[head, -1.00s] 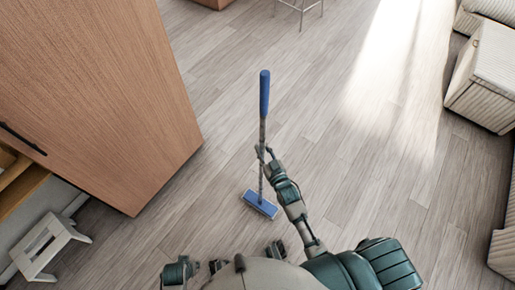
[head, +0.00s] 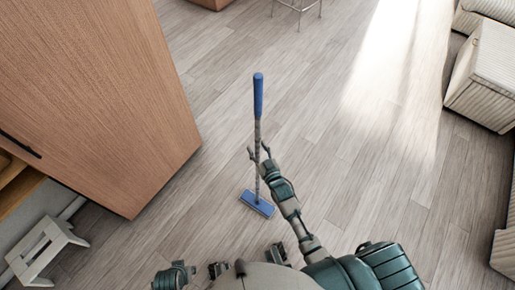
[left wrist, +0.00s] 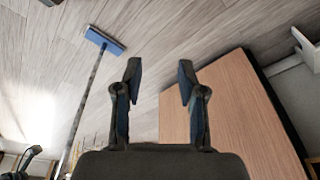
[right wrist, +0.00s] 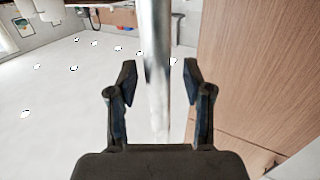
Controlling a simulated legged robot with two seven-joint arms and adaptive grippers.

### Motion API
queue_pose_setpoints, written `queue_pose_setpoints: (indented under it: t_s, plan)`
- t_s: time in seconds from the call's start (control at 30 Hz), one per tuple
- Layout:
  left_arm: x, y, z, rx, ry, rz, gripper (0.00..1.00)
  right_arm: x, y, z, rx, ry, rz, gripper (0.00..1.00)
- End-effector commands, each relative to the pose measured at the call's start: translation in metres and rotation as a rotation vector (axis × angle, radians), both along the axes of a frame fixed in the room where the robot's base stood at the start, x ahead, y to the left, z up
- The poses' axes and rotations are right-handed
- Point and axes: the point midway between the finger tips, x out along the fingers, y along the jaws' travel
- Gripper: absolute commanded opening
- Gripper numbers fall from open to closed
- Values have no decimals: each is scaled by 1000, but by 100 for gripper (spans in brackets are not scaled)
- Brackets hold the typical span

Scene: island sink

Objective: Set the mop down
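The mop stands upright on the floor, with a blue grip (head: 258,96) at the top, a grey pole and a flat blue head (head: 257,203) on the boards. My right gripper (head: 259,151) is at the pole below the blue grip, with its fingers spread on either side. In the right wrist view the pole (right wrist: 155,60) passes between the open fingers, with gaps visible on both sides. My left gripper (left wrist: 160,75) is open and empty. In its view the mop head (left wrist: 104,40) shows beyond it, upper left, well apart from the fingers.
A tall wooden cabinet (head: 100,100) stands to the left. A small white step stool (head: 42,250) is at lower left. A striped sofa (head: 485,75) lines the right side, and a metal-legged stool (head: 298,8) is at the top. The floor around the mop is clear.

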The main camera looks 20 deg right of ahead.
Motion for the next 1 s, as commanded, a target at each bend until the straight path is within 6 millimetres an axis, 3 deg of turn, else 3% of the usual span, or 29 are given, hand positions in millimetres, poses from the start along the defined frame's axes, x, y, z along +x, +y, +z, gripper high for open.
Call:
queue_pose_setpoints:
  t_s: [0.33, 0.73, 1.0]
  plan:
    - [2, 0, 1, 0, -7, 0, 40, -10, -2, 1, 0, -1, 0, 50]
    - [5, -2, -39, -1, 10, -3, 40, -93, -12, 4, 0, 1, 0, 50]
    - [6, -2, -48, 0, 12, -4, 40, -118, -16, 5, 0, -1, 0, 50]
